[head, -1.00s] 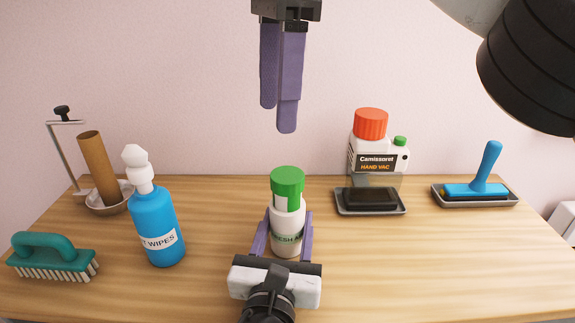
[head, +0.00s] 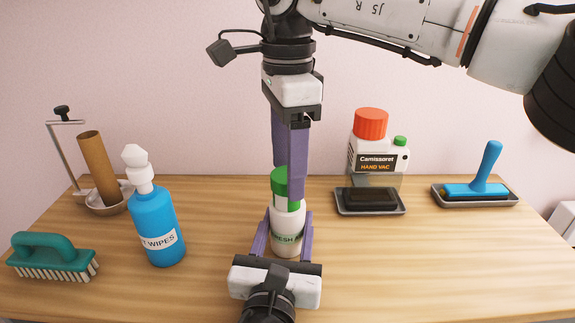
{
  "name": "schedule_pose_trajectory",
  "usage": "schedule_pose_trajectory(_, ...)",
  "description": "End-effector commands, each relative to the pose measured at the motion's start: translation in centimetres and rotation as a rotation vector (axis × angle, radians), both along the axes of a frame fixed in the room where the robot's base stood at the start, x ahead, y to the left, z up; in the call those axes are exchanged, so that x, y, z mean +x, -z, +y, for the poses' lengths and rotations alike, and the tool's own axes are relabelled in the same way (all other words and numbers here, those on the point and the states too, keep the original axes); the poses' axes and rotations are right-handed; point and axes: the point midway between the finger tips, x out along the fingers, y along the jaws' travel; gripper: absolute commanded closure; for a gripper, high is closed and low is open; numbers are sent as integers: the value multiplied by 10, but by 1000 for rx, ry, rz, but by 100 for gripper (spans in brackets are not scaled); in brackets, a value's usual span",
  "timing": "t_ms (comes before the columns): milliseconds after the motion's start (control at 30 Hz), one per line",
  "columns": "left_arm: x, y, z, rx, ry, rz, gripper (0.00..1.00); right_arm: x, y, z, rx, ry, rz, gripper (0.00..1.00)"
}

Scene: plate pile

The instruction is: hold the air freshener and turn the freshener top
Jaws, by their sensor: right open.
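The air freshener (head: 287,238) is a white bottle with green lettering, standing upright on the table in the middle of the head view. Its green freshener top (head: 279,187) is partly hidden by a finger of my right gripper. My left gripper (head: 288,214) comes from the near side, low over the table, with one purple finger against each side of the bottle body; it appears shut on it. My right gripper (head: 288,184) points straight down from above. Its purple fingers are open at the green top, one in front and one behind; I cannot tell whether they touch it.
A blue wipes bottle (head: 158,230) and a green brush (head: 52,260) stand left. A brown tube (head: 97,168) in a holder is behind them. A hand vac bottle (head: 362,155), a dark block on a tray (head: 370,211) and a blue-handled tool (head: 485,175) are right. The right front is clear.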

Motion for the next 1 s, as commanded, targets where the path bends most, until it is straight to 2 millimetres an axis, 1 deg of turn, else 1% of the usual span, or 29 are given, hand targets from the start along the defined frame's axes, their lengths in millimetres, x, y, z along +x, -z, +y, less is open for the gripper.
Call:
schedule_pose_trajectory(100,0,0,0,0,0,0,80,0,4,0,0,0,0,40)
schedule_pose_trajectory(333,0,0,0,0,0,0,80,0,5,0,1,0,0,40)
schedule_pose_trajectory(467,0,0,0,0,0,0,80,0,4,0,1,0,0,61)
schedule_pose_trajectory(500,0,0,0,1,0,0,80,0,4,0,1,0,0,68)
schedule_pose_trajectory(567,0,0,0,1,0,0,80,0,4,0,1,0,0,78)
schedule_pose_trajectory(600,0,0,0,1,0,0,80,0,4,0,1,0,0,81)
schedule_pose_trajectory(833,0,0,0,1,0,0,80,0,4,0,1,18,-1,81)
schedule_pose_trajectory(1000,0,0,0,1,0,0,80,0,4,0,2,81,1,81)
